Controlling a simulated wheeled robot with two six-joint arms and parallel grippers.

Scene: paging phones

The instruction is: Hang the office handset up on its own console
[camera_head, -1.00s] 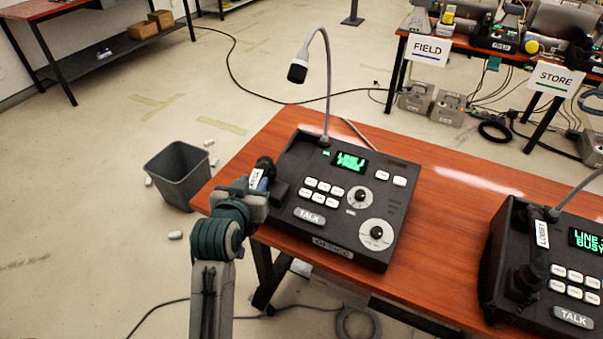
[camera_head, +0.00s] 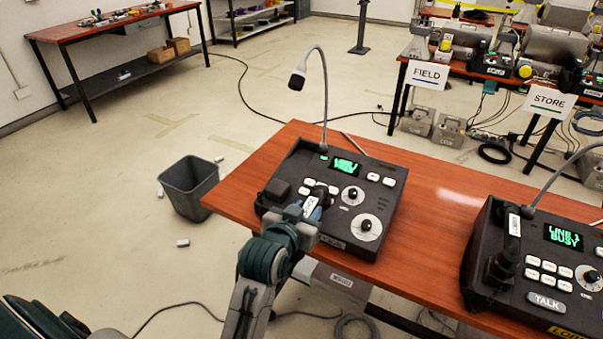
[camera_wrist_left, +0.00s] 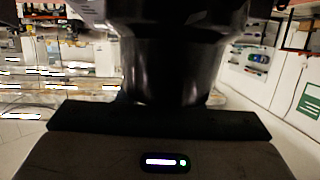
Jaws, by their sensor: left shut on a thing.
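My left gripper (camera_head: 308,211) is shut on a dark handset (camera_head: 323,194) with a white label, too small to read surely. It holds the handset over the front of the left black console (camera_head: 383,208); contact with the keys cannot be told. The console's screen is lit green, and its front name plate is partly covered by my arm. A dark raised cradle part (camera_head: 277,191) at the console's left side is bare. In the left wrist view the held handset (camera_wrist_left: 178,70) is a large dark shape filling the top middle. My right gripper is not in view.
A second console (camera_head: 546,270) at the right reads LINE 1 BUSY and carries its own handset (camera_head: 508,245). A gooseneck microphone (camera_head: 323,90) rises behind the left console. Both consoles stand on a red-brown table (camera_head: 440,200). A grey bin (camera_head: 188,188) stands on the floor left.

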